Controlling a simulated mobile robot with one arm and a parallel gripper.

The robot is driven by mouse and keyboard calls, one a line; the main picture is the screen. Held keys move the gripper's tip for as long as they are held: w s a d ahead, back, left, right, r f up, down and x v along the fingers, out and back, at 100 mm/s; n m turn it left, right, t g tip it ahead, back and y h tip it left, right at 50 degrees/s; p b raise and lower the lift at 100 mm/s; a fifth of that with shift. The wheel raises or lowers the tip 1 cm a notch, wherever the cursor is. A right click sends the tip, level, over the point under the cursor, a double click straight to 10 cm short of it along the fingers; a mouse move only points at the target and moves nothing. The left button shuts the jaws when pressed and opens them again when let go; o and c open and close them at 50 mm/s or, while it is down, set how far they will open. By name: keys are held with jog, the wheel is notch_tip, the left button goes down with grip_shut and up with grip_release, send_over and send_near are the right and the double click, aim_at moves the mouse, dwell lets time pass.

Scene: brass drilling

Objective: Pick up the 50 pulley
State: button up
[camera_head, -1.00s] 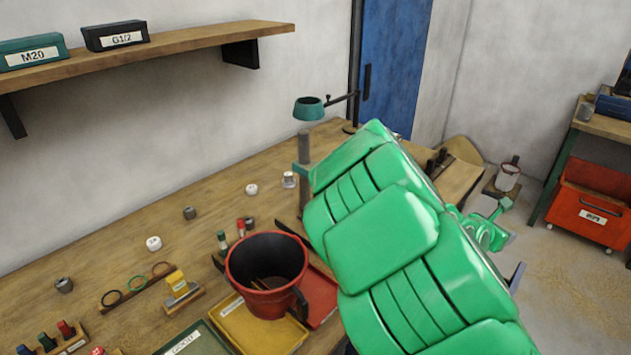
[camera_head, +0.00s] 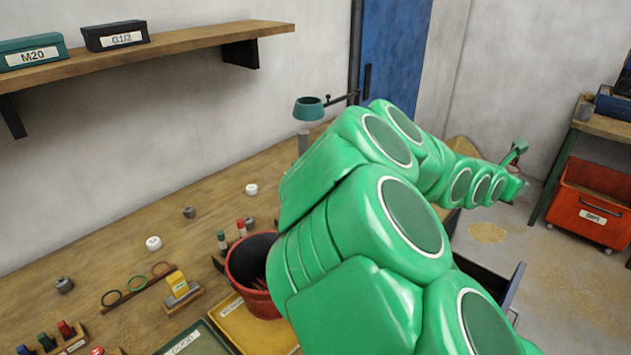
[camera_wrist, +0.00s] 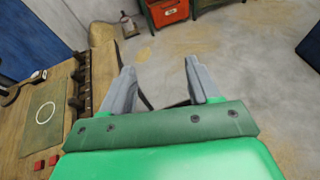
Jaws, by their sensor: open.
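No part here can be read as the 50 pulley. Two small white round pieces, one farther back (camera_head: 251,189) and one nearer (camera_head: 153,243), stand on the wooden bench (camera_head: 110,245); their markings are too small to read. Dark grey cylindrical pieces also stand there, one at the middle (camera_head: 189,212) and one at the left (camera_head: 64,285). My gripper (camera_wrist: 160,68) is open and empty in the wrist view, its grey fingers spread above the floor beyond the bench. In the head view my green arm reaches right, away from these pieces, and hides the bench's right part.
A red bucket (camera_head: 245,268) stands on the bench, partly behind my arm. Near it are a yellow tray (camera_head: 262,335) and a green tray (camera_head: 190,343). A red bin (camera_head: 592,205) stands at the right. A shelf (camera_head: 150,47) hangs on the wall. Open floor (camera_head: 575,290) lies right.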

jog(key=w+a+r+m+t+y, duration=0.1)
jog(key=w+a+r+t, duration=0.2)
jog(key=w+a, duration=0.75)
jog(key=w+a+r+m+t+y, duration=0.1)
jog(key=w+a+r+m+t, duration=0.2)
jog(key=w+a, duration=0.75)
jog(key=w+a+r+m+t+h, duration=0.1)
jog(key=w+a+r+m, duration=0.45)
jog(key=a, duration=0.55)
jog(key=w+a+r+m+t, duration=0.2)
jog(key=w+a+m, duration=0.5)
jog(key=w+a, duration=0.3)
jog(key=s+a+f+m+g+y, duration=0.1)
jog(key=s+a+f+m+g, duration=0.1)
jog(key=a+f+m+g, duration=0.4)
jog(key=s+a+f+m+g+y, duration=0.1)
jog(key=s+a+f+m+g, duration=0.1)
jog(key=a+f+m, duration=0.75)
jog(key=shift+m, duration=0.5)
jog(key=f, duration=1.1)
jog(key=a+f, duration=0.1)
jog(key=f, duration=0.4)
jog(key=shift+w+f, duration=0.2)
jog(key=shift+x, duration=3.85)
grip_shut()
